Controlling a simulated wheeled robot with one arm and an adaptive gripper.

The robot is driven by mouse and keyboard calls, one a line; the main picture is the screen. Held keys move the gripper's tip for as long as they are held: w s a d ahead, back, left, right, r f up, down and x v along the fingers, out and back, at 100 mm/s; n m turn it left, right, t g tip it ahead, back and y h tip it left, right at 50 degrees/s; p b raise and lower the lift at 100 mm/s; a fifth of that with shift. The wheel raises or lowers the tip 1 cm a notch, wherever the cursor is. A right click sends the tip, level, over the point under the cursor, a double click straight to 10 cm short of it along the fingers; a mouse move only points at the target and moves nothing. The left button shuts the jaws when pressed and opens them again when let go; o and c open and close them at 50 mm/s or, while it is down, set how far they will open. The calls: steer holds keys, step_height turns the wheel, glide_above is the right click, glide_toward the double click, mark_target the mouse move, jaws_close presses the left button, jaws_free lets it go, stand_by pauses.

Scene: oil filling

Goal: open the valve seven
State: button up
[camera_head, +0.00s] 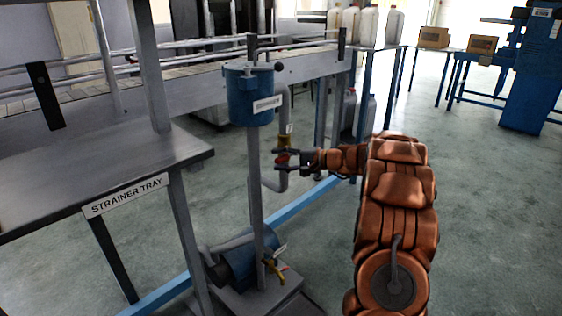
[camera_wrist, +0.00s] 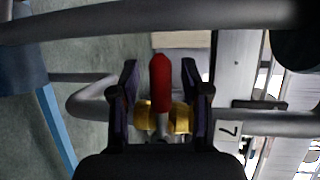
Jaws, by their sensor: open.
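Valve seven has a brass body (camera_wrist: 180,118) and a red handle (camera_wrist: 160,82) in the wrist view, with a white label (camera_wrist: 231,130) reading 7 beside it on the grey pipe. In the head view the brass body (camera_head: 285,142) sits on the pipe beside the blue canister, and the red handle (camera_head: 283,158) shows small below it. My gripper (camera_head: 279,160) reaches the valve from the right. In the wrist view my gripper (camera_wrist: 160,75) is open, one finger on each side of the red handle, with visible gaps between fingers and handle.
The blue canister (camera_head: 250,95) on a grey post stands left of the valve. The grey strainer tray table (camera_head: 100,165) is at the left. A blue pump (camera_head: 245,256) and a second valve with a yellow handle (camera_head: 274,272) sit low on the base. Open floor (camera_head: 480,200) lies at the right.

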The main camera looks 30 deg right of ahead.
steer(key=shift+c, duration=0.3)
jaws_close()
stand_by(0.5)
